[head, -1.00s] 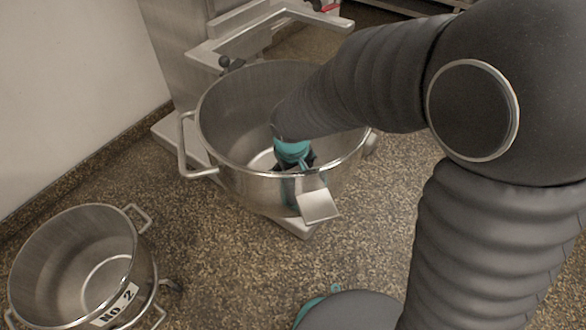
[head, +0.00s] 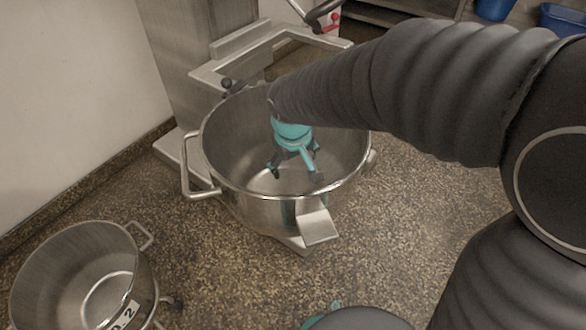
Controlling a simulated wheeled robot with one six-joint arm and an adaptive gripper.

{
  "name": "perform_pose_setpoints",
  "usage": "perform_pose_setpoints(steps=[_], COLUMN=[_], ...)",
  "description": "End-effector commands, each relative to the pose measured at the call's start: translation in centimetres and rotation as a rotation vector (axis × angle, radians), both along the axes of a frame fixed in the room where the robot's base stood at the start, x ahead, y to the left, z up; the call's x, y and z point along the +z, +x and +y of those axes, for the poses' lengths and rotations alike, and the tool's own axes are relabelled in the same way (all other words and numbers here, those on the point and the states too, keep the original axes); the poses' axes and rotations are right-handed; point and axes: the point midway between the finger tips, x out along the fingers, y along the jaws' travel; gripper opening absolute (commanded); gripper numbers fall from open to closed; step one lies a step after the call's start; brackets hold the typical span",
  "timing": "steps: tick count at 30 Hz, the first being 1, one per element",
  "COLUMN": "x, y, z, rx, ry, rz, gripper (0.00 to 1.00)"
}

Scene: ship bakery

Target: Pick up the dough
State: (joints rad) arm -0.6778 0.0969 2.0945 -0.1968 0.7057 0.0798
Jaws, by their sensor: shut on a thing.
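A large steel mixing bowl (head: 340,185) stands on the mixer's base in the middle of the head view. My gripper (head: 295,174), teal with dark fingers, points down inside the bowl's opening. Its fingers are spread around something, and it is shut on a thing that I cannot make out. I cannot pick out any dough clearly. The part of the bowl's floor that shows looks like bare grey metal. My arm hides the bowl's back right rim.
A second steel bowl (head: 75,265) with handles and a number label stands at the lower left. The mixer column (head: 200,60) rises behind the large bowl, with a white wall at left. Blue bins (head: 563,20) stand at the far right. Speckled floor is clear between the bowls.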

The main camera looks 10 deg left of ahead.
Motion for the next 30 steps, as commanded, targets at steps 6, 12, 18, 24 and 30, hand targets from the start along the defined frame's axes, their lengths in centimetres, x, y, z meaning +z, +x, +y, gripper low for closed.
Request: perform_pose_setpoints(steps=[6,12,18,24,30], x=[1.3,2.6,4.1,5.5,7.0], y=[0.1,0.1,0.1,0.1,0.1], z=[0.1,0.1,0.1,0.1,0.1], rx=[0.001,0.001,0.001,0.0,0.0], ry=[0.003,0.003,0.003,0.003,0.003], rz=[-0.003,-0.003,-0.003,-0.003,-0.003], gripper=[0.12,0.12,0.12,0.12,0.12])
